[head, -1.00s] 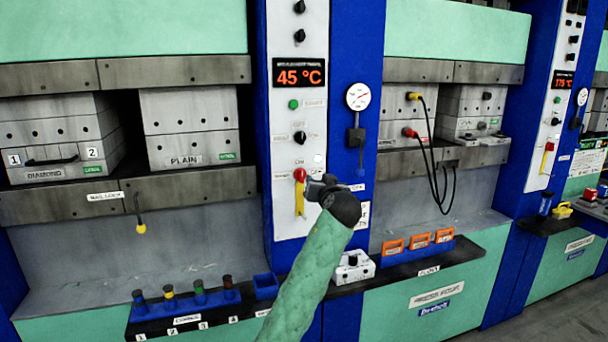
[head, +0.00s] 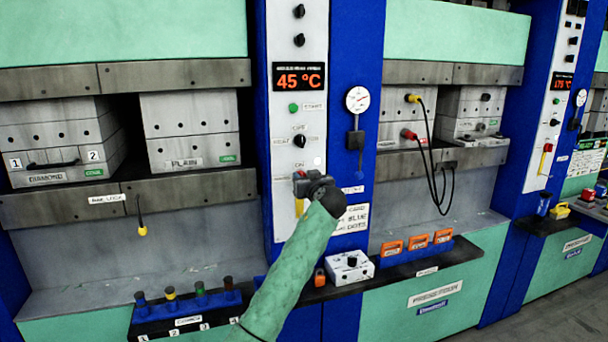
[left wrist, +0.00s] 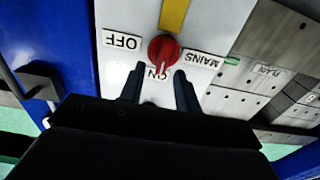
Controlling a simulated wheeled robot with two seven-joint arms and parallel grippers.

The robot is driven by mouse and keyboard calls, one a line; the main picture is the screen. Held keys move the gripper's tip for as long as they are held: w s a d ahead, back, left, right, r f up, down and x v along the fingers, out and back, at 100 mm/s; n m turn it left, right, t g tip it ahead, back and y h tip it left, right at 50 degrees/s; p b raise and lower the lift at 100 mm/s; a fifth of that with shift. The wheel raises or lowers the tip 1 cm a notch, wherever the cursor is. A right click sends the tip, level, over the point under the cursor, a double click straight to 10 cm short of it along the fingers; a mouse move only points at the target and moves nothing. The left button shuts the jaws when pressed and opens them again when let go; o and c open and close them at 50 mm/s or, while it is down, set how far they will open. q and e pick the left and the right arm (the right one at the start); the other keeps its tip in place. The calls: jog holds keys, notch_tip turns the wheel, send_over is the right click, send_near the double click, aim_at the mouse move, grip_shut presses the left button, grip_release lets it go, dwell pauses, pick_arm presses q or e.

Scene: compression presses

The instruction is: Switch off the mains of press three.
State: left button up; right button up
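The red mains knob (left wrist: 163,48) sits on a white panel (left wrist: 205,25) between the OFF label (left wrist: 122,40) and the MAINS label (left wrist: 202,60). The ON label (left wrist: 157,73) lies just below it in the left wrist view, and a pale mark on the knob seems to point toward ON. A yellow strip (left wrist: 173,14) runs from the knob. My left gripper (left wrist: 157,87) is open, its fingers apart, with the knob just ahead between their tips; contact cannot be told. In the head view, my left gripper (head: 306,181) largely hides the knob. My right gripper is out of view.
Above on the panel are a 45 °C display (head: 299,76), a green start button (head: 293,107) and a black selector (head: 299,140). A gauge (head: 358,99) is at right. A white box (head: 350,267) and orange blocks (head: 417,242) stand on the ledge below.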

pick_arm(q)
jog(key=shift+w+a, duration=0.15)
jog(key=shift+w, duration=0.2)
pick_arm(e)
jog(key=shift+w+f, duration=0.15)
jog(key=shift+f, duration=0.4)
pick_arm(q)
grip_shut()
